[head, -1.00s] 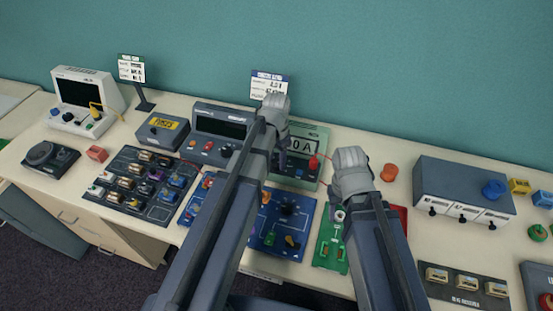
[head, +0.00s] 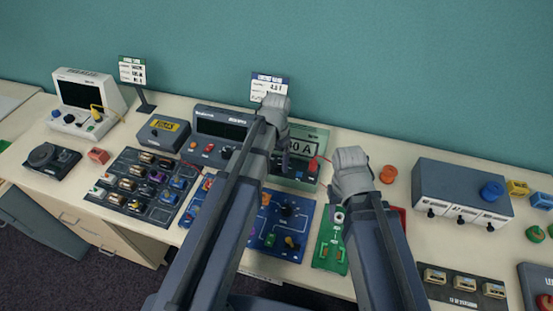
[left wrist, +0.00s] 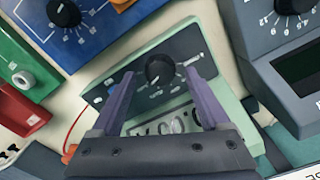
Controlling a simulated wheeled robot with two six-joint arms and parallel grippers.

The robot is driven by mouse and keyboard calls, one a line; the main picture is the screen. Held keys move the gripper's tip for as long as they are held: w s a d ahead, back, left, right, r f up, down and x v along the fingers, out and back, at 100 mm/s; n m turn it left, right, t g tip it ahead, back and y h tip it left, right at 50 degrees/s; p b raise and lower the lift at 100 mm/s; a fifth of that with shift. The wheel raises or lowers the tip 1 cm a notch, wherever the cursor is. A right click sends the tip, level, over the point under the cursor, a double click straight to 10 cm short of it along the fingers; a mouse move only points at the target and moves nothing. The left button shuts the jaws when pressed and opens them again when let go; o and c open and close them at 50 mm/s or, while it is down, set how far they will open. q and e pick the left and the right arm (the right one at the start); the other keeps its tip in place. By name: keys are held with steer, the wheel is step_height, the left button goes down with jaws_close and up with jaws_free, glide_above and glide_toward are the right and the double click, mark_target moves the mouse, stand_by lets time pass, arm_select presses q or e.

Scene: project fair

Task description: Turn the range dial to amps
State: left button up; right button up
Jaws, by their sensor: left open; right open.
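The pale green meter (head: 318,134) stands mid-table, its display partly hidden by my left arm; the visible part ends in "0 A". In the left wrist view the same meter (left wrist: 225,85) shows its dark panel with the round black range dial (left wrist: 160,70). White marks ring the dial; they are too small to read. My left gripper (left wrist: 160,76) is open, its two fingers on either side of the dial in that view; I cannot tell whether they touch it. In the head view my left gripper (head: 275,105) hides the dial. My right gripper (head: 350,170) is open and empty, right of the meter.
A grey bench instrument (head: 220,125) stands close left of the meter. A blue board (head: 285,225) and a green board (head: 330,245) lie in front. A red lead and plug (head: 313,164) are at the meter's right side. A grey box (head: 460,185) stands at right.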

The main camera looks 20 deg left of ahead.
mark_target(277, 164)
arm_select(q)
step_height(277, 164, up, 7)
steer(key=p, duration=0.6)
steer(key=shift+f, duration=0.1)
arm_select(e)
step_height(277, 164, up, 7)
steer(key=shift+f, duration=0.15)
